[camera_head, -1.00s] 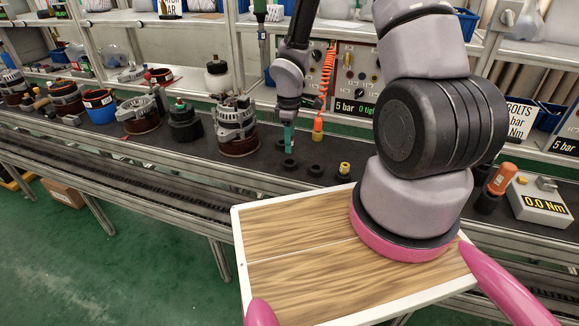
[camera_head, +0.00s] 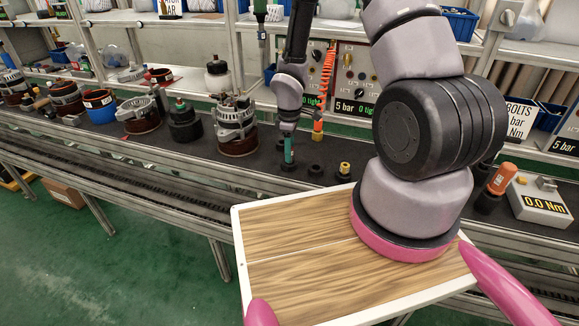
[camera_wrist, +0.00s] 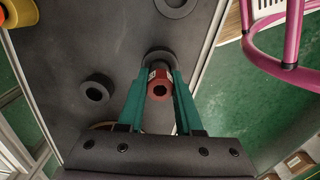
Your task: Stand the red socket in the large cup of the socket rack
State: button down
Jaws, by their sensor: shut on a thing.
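The red socket (camera_wrist: 160,88) is between the teal fingers of my gripper (camera_wrist: 161,92) in the wrist view, its hollow end facing the camera. My gripper is shut on it. A dark round cup (camera_wrist: 158,56) shows just beyond the socket, partly covered by it and the fingers. I cannot tell whether the socket touches this cup. A smaller empty cup (camera_wrist: 95,92) stands to the left, and another dark ring (camera_wrist: 175,5) is at the top edge. In the head view my gripper (camera_head: 288,150) points down just above the cups; the red socket cannot be made out there.
An orange-tipped tool (camera_head: 318,130) hangs on a red coiled hose behind. An alternator (camera_head: 236,125) stands left on the dark bench. A torque display (camera_head: 540,200) is at the right.

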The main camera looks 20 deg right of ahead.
jog(key=shift+f, duration=0.2)
dwell(0.5)
jog(key=shift+f, duration=0.35)
jog(key=shift+f, duration=0.15)
dwell(1.5)
jog(key=shift+r, duration=2.45)
jog(key=shift+f, duration=0.1)
jog(key=shift+f, duration=1.2)
jog(key=shift+f, duration=1.05)
